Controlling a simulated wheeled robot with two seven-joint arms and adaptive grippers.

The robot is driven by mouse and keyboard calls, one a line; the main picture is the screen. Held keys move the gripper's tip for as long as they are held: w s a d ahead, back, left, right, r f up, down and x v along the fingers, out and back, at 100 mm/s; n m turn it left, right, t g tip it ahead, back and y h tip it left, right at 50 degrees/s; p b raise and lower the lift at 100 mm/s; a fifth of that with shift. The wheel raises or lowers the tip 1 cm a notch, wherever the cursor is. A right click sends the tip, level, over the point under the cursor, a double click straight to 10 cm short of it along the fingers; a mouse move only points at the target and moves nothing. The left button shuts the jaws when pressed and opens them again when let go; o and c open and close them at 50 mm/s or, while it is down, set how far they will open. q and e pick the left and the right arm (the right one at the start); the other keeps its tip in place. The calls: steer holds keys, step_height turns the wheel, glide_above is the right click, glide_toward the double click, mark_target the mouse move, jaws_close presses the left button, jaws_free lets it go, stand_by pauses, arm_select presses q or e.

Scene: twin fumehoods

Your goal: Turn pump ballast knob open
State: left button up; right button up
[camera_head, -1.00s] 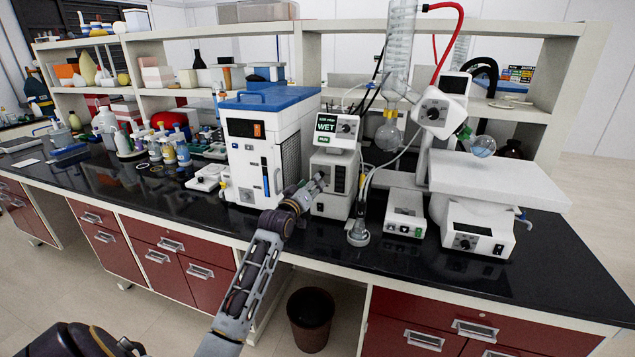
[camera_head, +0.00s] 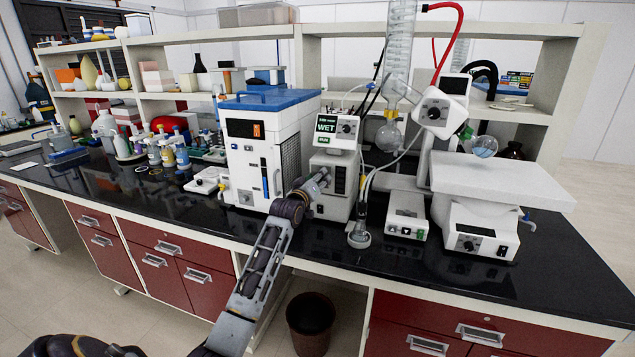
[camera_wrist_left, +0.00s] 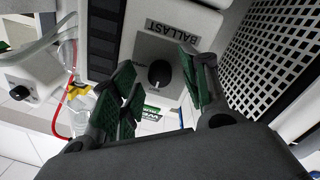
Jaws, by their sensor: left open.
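My left gripper (camera_head: 319,181) is at the pump's front in the head view and hides the knob there. In the left wrist view its green-padded fingers (camera_wrist_left: 160,90) are open, one on each side of the knob in the picture. A gap shows between the knob and each finger. I cannot tell how deep the fingers reach. My right gripper is not in view.
A white controller reading WET (camera_head: 336,129) sits on the pump. A blue-topped white unit (camera_head: 262,160) stands close on the left. The black bench front is clear.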

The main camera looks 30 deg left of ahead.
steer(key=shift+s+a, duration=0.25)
arm_select(q)
jaws_close()
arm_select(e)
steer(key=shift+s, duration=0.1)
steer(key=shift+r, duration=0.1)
